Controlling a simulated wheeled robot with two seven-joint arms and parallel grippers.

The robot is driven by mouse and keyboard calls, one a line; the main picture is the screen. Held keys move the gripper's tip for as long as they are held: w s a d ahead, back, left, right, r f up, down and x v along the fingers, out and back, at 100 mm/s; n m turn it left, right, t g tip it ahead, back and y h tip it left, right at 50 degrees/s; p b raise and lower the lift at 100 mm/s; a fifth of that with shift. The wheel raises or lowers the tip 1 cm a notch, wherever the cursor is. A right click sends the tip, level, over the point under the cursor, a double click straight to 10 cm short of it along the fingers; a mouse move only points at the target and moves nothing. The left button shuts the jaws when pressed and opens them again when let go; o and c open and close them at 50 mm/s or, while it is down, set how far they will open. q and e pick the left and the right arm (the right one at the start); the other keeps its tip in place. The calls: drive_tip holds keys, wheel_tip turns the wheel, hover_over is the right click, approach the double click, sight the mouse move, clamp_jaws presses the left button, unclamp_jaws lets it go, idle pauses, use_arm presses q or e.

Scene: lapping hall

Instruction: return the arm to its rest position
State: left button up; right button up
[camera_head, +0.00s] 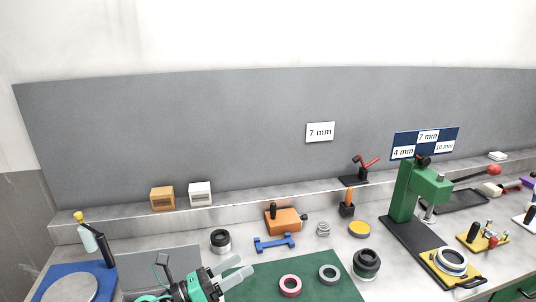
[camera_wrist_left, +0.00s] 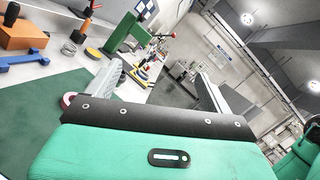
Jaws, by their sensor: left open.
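My left gripper (camera_head: 246,266) is in the lower middle of the head view, over the bench at the left part of the green mat (camera_head: 318,284). Its two grey fingers are apart with nothing between them. In the left wrist view the same gripper (camera_wrist_left: 157,72) shows spread fingers and an empty gap. The left arm comes in from the bottom edge, and most of it is out of the picture. My right gripper shows in neither view.
A blue bar tool (camera_head: 275,242), an orange block (camera_head: 284,221) and a black-and-silver cylinder (camera_head: 220,240) stand behind. A green press (camera_head: 404,192) stands right.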

use_arm(q)
drive_tip(key=a+n+t+y, duration=0.9)
drive_tip(key=n+y, duration=0.2)
drive_tip(key=n, duration=0.9)
drive_tip(key=s+a+f+n+g+y, duration=0.4)
drive_tip(key=a+f+n+y, duration=0.25)
drive_tip(key=f+n, duration=0.3)
drive_tip(key=s+f+n+g, duration=0.5)
drive_tip(key=s+f+g, duration=0.1)
drive_tip(key=s, duration=0.5)
drive_tip(key=s+f+n+g, duration=0.5)
drive_tip(key=s+f+g, duration=0.15)
drive_tip(key=s, duration=0.55)
wheel_tip(320, 180, down, 32)
drive_tip(key=s+a+f+g, duration=0.2)
drive_tip(key=s+a+f, duration=0.1)
drive_tip(key=s+f, duration=1.6)
drive_tip(key=shift+s+a, duration=0.15)
drive_tip(key=shift+a, duration=0.05)
